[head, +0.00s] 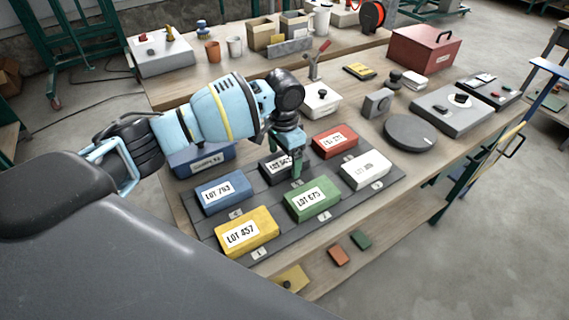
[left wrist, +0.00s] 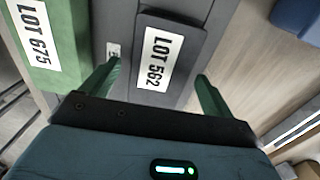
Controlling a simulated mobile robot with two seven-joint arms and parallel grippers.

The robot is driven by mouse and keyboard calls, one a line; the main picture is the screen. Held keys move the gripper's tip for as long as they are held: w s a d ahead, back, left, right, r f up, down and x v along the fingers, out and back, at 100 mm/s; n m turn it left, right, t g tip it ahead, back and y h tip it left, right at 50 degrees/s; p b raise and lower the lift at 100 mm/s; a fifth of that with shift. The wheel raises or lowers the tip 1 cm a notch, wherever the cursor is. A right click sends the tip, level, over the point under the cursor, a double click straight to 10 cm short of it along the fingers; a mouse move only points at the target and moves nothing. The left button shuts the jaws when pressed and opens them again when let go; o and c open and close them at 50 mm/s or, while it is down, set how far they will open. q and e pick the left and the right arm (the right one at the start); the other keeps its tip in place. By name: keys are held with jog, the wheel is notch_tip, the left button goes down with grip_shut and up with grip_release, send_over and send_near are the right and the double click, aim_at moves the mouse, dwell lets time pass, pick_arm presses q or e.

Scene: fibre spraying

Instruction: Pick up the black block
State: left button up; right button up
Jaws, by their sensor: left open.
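The black block (head: 272,168) lies on a dark grey mat (head: 263,206), between the blue, red and green blocks. It has a white label reading LOT 562. My left gripper (head: 297,163) points down over the block and hides part of it in the head view. In the left wrist view the black block (left wrist: 160,62) shows ahead between the two green fingers of the open left gripper (left wrist: 155,88). The fingers look apart from the block's sides; I cannot tell the exact height above it. My right gripper is not in view.
Close around it on the mat are a blue block (head: 224,194), a green block (head: 313,203), a yellow block (head: 246,236), a white block (head: 366,178) and a red block (head: 335,144). A blue bin (head: 190,163) stands left. A grey disc (head: 410,132) lies to the right.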

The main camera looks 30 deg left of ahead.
aim_at(284, 160)
pick_arm(q)
jog(key=shift+f, duration=0.15)
jog(key=c, duration=1.5)
jog(key=shift+o, duration=0.2)
notch_tip(284, 160, up, 10)
jog(key=shift+p, duration=0.3)
